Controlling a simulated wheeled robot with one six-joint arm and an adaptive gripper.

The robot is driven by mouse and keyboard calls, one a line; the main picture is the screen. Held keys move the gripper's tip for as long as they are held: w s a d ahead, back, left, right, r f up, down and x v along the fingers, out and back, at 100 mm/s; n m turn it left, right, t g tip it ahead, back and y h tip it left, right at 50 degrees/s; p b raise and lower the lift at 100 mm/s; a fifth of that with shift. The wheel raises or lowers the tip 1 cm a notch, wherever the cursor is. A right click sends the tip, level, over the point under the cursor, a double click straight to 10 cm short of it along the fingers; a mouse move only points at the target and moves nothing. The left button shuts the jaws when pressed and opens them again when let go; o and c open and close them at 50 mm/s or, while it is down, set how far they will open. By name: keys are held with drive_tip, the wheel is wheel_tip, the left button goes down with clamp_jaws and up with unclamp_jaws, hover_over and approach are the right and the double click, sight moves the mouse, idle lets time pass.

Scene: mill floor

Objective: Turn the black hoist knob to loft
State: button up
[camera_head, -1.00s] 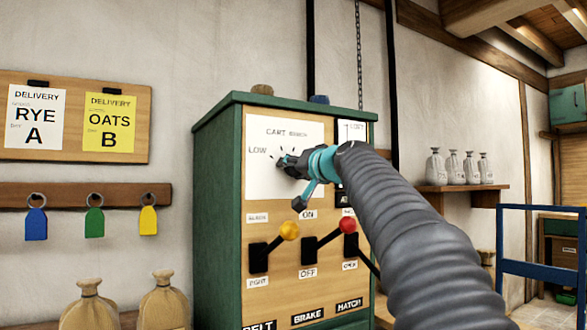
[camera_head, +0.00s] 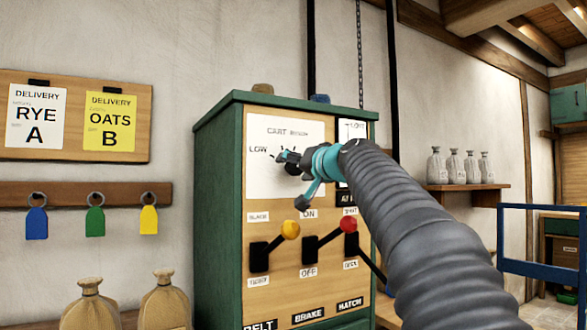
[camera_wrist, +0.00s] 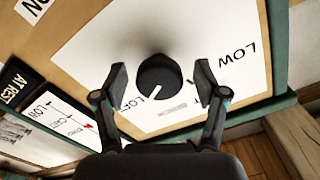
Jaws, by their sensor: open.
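The black knob (camera_wrist: 160,72) is on a white panel (camera_wrist: 85,42) of the cabinet. In the wrist view its white pointer line runs down and slightly left, between the LOW label at right and the LOFT label at left, which my finger partly covers. My gripper (camera_wrist: 160,83) is open, with one finger on each side of the knob and a gap visible at each side. In the head view my gripper (camera_head: 287,160) is at the white panel and hides most of the knob.
The green cabinet (camera_head: 217,205) also bears a yellow-tipped lever (camera_head: 289,231) and a red-tipped lever (camera_head: 348,223) just below my gripper. Sacks (camera_head: 166,302) stand at lower left. A blue rail (camera_head: 541,268) stands at right.

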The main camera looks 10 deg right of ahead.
drive_tip(key=v, duration=1.1)
drive_tip(key=shift+a, duration=0.15)
